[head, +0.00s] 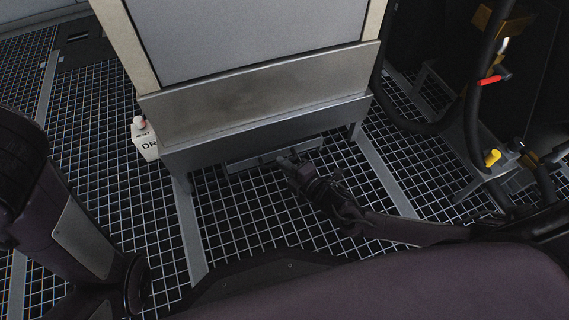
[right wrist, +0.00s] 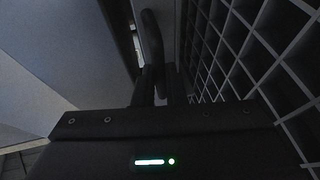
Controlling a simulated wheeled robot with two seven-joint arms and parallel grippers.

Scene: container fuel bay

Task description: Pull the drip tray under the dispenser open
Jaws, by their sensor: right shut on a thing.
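The dispenser (head: 240,45) stands in the upper middle of the head view, a grey cabinet with a metal base. The drip tray (head: 255,163) shows as a grey edge low under that base. My right gripper (head: 285,163) reaches in from the right at the tray's front. In the right wrist view its fingers (right wrist: 152,85) are shut on a dark bar, which looks like the tray's handle (right wrist: 152,38). How far the tray stands out is hard to tell, as the base hides most of it. My left arm shows at the left edge, but its gripper is out of view.
Hoses and a yellow-handled valve (head: 492,158) stand at the right. The grated floor (head: 235,215) in front of the tray is clear apart from my arm.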

